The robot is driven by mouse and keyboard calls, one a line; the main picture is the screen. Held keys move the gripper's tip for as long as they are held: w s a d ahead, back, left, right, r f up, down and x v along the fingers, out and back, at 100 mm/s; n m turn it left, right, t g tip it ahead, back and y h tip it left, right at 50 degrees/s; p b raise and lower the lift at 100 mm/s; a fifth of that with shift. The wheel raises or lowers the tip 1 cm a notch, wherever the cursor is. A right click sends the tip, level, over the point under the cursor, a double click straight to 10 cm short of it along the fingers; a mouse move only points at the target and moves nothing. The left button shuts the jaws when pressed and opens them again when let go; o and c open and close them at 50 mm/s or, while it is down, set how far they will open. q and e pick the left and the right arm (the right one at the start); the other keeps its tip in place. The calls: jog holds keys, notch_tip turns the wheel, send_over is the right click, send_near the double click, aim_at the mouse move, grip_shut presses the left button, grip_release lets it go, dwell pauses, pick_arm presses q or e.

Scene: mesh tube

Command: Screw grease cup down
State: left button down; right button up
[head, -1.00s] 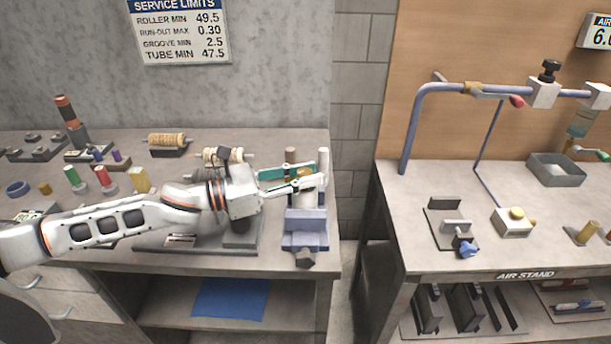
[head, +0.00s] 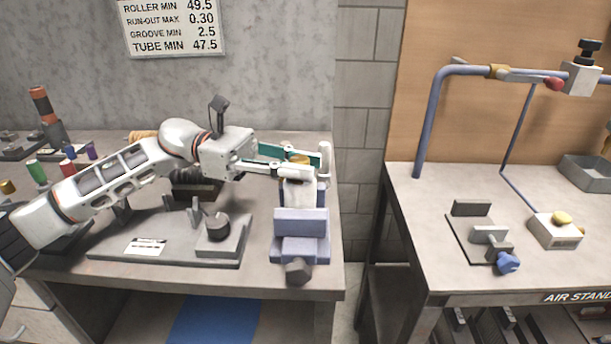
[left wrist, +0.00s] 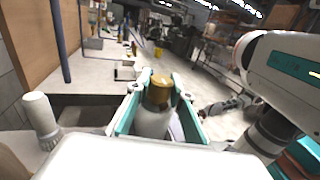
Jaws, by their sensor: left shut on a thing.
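The grease cup is a brass-coloured cap (head: 299,160) on top of a pale cylindrical body (head: 299,190). In the left wrist view the brass cup (left wrist: 159,88) sits upright between the green-lined fingers, above the white body (left wrist: 152,122). My left gripper (head: 300,163) is shut on the grease cup, one finger on each side. The body stands at the blue-grey vise (head: 301,225) near the right end of the left bench. The lower part of the cup is partly hidden by the near finger.
A white post (head: 325,160) stands close to the right of the fingers. A grey fixture plate (head: 150,250) with a dark knob lies left of the vise. A gap separates this bench from the air stand (head: 430,250).

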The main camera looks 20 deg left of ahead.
pick_arm(q)
jog(key=shift+m+g+b, duration=0.4)
jog(key=shift+g+b, duration=0.2)
jog(key=shift+b, duration=0.05)
jog(key=shift+r, duration=0.1)
jog(key=c, duration=1.8)
grip_release()
jog(key=shift+o, duration=0.2)
jog(key=w+a, duration=0.1)
jog(key=a, duration=1.1)
